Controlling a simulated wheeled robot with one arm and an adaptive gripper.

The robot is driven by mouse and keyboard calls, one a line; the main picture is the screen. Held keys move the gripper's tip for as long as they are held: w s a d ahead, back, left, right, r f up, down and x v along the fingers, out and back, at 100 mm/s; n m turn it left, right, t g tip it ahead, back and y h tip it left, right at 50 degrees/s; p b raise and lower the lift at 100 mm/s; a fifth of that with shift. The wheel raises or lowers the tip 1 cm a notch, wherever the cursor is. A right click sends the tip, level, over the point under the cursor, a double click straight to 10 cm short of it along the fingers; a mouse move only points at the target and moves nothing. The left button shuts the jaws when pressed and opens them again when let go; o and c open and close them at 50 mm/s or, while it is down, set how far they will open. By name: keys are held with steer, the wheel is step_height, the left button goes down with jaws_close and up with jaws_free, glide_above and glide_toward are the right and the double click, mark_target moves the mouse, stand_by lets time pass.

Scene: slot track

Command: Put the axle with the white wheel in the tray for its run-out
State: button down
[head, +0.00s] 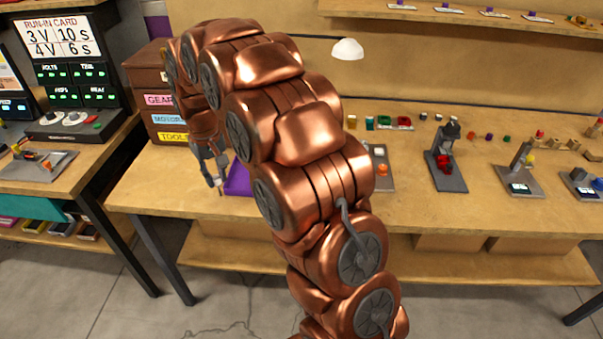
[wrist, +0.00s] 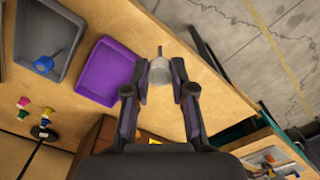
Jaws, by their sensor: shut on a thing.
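My gripper (wrist: 160,88) is shut on an axle with a pale white-grey wheel (wrist: 160,69); the thin axle end sticks out beyond the wheel. A purple tray (wrist: 112,72) lies on the bench just left of the held wheel in the wrist view and looks empty. Left of it is a grey tray (wrist: 82,22) holding an axle with a blue wheel (wrist: 43,64). In the head view my gripper (head: 219,182) is at the bench's left front, beside the purple tray (head: 238,179), which my arm partly hides.
Drawer boxes (head: 165,100) stand behind my gripper. A run-in card display (head: 60,42) is on the left bench (head: 62,196), with a floor gap between the benches. Small fixtures, including one with a red part (head: 445,165), stand on the right part of the bench.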

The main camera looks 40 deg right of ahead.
steer(key=s+d+f+b, duration=0.1)
steer(key=s+d+b, duration=0.1)
steer(key=s+d, duration=0.5)
steer(key=s+d+b, duration=0.3)
steer(key=d, duration=0.9)
steer(key=s+d+f+b, duration=0.1)
steer(key=s+d+b, duration=0.1)
steer(key=s+d, duration=0.5)
steer(key=shift+n, duration=0.3)
steer(key=shift+w+a+f+p, duration=0.55)
steer(key=shift+w+f, duration=0.25)
steer(key=shift+w, duration=1.95)
steer(key=shift+w+a+f+p, duration=0.55)
steer(key=shift+w+f, duration=0.25)
steer(key=shift+w, duration=2)
steer(key=shift+w+a+f+p, duration=0.4)
steer(key=shift+w+f+p, duration=0.35)
steer(key=shift+w, duration=2)
steer(key=shift+f, duration=0.15)
steer(key=c, duration=1)
jaws_free()
